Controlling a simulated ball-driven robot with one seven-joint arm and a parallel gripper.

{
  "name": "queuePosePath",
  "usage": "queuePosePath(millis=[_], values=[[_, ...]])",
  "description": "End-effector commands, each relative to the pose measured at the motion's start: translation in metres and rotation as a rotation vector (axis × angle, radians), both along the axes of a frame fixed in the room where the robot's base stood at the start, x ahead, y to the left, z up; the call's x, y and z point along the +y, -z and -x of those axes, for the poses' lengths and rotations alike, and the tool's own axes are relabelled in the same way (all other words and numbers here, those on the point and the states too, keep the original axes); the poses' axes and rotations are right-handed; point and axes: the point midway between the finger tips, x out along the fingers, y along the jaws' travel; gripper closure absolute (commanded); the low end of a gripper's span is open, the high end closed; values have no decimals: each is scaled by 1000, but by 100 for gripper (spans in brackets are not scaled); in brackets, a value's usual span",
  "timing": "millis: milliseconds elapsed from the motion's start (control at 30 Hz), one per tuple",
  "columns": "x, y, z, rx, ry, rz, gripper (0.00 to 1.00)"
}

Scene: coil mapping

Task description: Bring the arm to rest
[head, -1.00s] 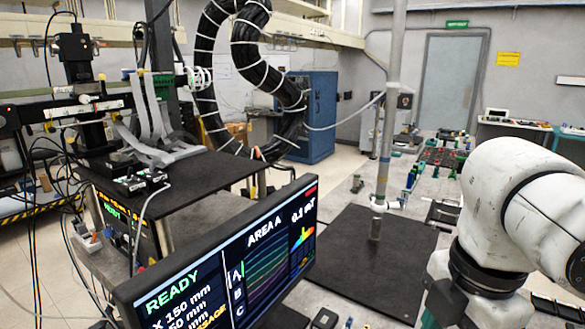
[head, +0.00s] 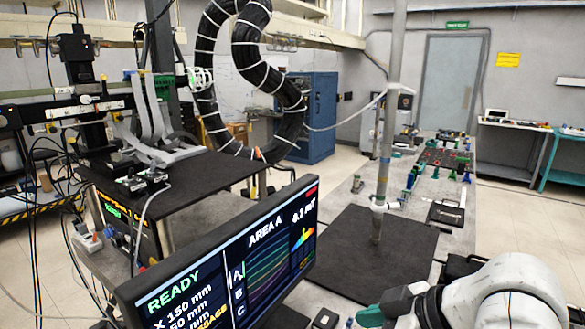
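My white arm (head: 505,292) shows at the lower right corner of the head view, folded low beside the dark mat on the bench. Its dark grey and teal end part (head: 385,312) points left near the bottom edge. My gripper's fingers cannot be made out, so I cannot tell whether they are open, shut or holding anything.
A monitor (head: 235,262) reading READY and AREA A stands at the front. A vertical pole (head: 386,140) rises from the black mat (head: 345,250). A dark platform (head: 215,175) with equipment is at left. Small coloured parts lie along the bench at the back right.

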Motion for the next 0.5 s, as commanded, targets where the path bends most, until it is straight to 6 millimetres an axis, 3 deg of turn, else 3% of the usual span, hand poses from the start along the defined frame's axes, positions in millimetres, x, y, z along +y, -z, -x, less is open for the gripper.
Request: queuePosePath(millis=[33, 267, 367, 500], values=[[0, 21, 5, 48, 62, -39, 53], [-26, 116, 40, 252, 376, -101, 53], [-44, 161, 70, 350, 515, -80, 53], [-74, 221, 125, 479, 697, -3, 53]])
